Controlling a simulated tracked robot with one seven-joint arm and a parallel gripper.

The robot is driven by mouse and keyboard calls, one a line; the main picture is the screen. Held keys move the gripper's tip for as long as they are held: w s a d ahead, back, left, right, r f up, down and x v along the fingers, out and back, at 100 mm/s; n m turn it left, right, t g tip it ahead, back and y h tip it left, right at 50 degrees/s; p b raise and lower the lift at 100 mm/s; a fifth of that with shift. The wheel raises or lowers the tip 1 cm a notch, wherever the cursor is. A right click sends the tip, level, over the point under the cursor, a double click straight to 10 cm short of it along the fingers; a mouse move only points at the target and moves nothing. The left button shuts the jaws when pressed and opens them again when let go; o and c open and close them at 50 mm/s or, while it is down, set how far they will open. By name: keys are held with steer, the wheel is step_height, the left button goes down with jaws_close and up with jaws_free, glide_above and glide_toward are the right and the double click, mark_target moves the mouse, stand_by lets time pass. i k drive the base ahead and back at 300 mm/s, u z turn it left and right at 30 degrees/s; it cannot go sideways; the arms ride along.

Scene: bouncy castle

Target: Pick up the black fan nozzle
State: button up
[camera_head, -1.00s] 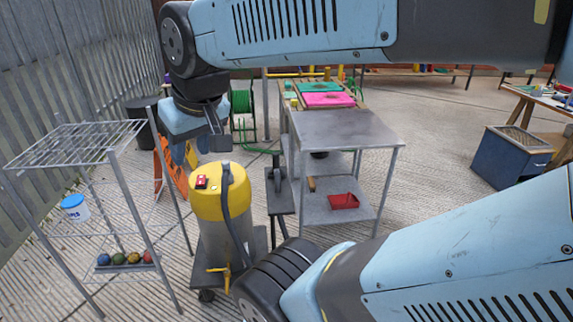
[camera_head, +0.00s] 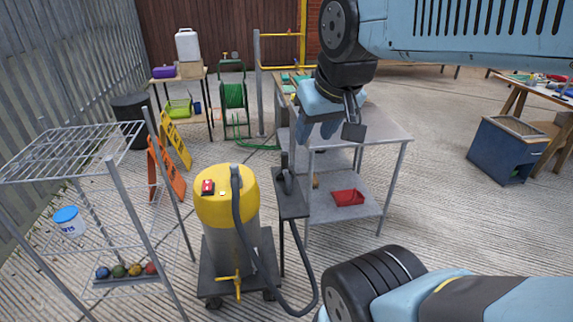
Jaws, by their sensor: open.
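A small dark piece that looks like the black fan nozzle (camera_head: 288,179) rests on a narrow grey stand (camera_head: 294,205), just right of the yellow-topped blower (camera_head: 227,200). It is small and dark, so its exact shape is hard to tell. My gripper (camera_head: 334,133) is open and empty, fingers pointing down. In the picture it is above and right of the nozzle, in front of the metal table (camera_head: 385,125). It is apart from the nozzle. A dark hose (camera_head: 300,308) runs from the blower's top down near the floor and bends up again.
A red tray (camera_head: 348,198) lies on the metal table's lower shelf. Orange and yellow signs (camera_head: 165,165) stand behind the blower. Open paved floor lies right of the table.

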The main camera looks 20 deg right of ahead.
mark_target(285, 155)
steer(key=z, duration=0.1)
steer(key=i, duration=1)
steer(key=u, duration=0.1)
